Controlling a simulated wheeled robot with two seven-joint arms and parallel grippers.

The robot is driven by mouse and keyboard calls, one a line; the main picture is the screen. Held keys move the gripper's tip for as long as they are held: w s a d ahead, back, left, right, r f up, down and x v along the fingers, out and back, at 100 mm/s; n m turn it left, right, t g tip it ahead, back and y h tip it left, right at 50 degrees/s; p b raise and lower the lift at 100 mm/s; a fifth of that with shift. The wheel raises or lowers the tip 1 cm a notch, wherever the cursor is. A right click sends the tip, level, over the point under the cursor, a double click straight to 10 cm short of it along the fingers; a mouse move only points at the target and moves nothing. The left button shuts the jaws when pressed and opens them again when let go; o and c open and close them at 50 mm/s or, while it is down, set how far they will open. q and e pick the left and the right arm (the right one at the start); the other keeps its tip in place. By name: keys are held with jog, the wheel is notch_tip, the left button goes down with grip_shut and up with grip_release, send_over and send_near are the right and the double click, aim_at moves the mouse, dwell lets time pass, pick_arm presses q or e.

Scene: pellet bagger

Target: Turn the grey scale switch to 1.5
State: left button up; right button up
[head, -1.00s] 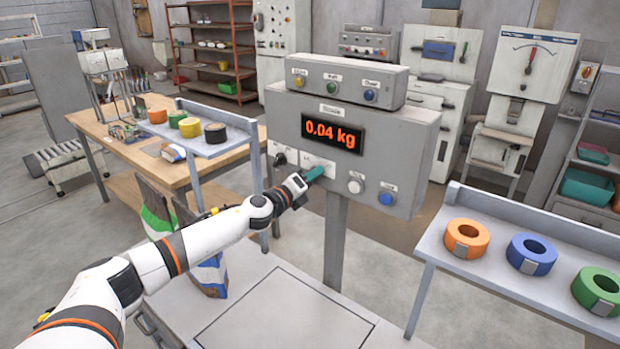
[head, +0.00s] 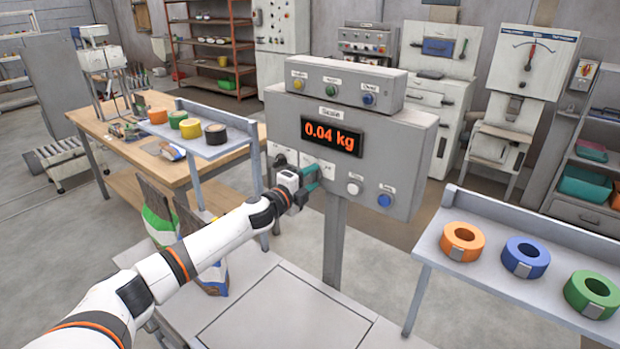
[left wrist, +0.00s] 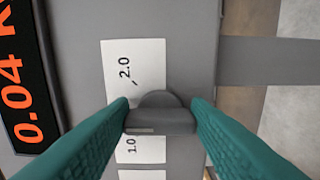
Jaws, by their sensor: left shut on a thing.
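The grey scale switch (left wrist: 160,118) is a dark knob with a raised bar, on a white label plate (left wrist: 148,60). My left gripper (head: 314,174) has its teal fingers at the front of the scale box (head: 400,135). In the left wrist view the fingers (left wrist: 160,120) are shut on the bar's two ends. The bar lies crosswise in that picture, with a pale line at its left end, between the printed 2.0 and 1.0. The left finger hides the plate there, so no 1.5 shows. In the head view the gripper covers the switch. My right gripper is out of view.
The display (head: 332,136) reads 0.04 kg. A black knob (head: 279,160) sits left of the switch; white (head: 353,188) and blue (head: 384,200) buttons sit right. Shelves with tape rolls flank the box, and bags (head: 158,215) stand below my arm.

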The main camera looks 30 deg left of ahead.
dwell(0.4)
pick_arm(q)
jog(key=o, duration=1)
jog(key=shift+s+a+b, duration=0.15)
jog(key=shift+s+b, duration=0.6)
jog(key=shift+s, duration=1.25)
jog(key=shift+s+a+b, duration=0.15)
jog(key=shift+s+b, duration=0.6)
jog(key=shift+s, duration=1.25)
jog(key=shift+s+a+b, duration=0.15)
jog(key=shift+s+b, duration=0.6)
jog(key=shift+s, duration=1.25)
jog(key=shift+f, duration=0.1)
